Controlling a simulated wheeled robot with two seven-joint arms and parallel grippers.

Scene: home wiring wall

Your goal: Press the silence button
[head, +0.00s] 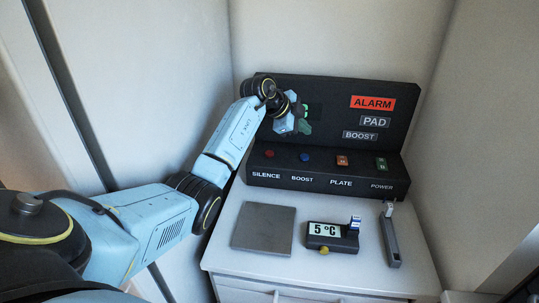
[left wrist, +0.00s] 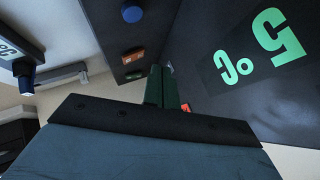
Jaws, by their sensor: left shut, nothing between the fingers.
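The silence button is a small red round button (head: 269,154) at the left end of the black control panel (head: 262,178) in the head view, above the label SILENCE. It does not show in the left wrist view. My left gripper (head: 304,127) is shut and empty, in front of the upright back board, above the button row and to the right of the red button. Its green fingers (left wrist: 166,75) show in the left wrist view, pressed together. It appears apart from the buttons. My right gripper is not in view.
Beside the red button are a blue BOOST button (head: 305,158), an orange PLATE switch (head: 342,160) and a green POWER switch (head: 381,163). The back board carries a lit ALARM sign (head: 373,103). A grey plate (head: 264,229), a 5 °C meter (head: 332,237) and a grey bar-shaped tool (head: 390,238) lie in front.

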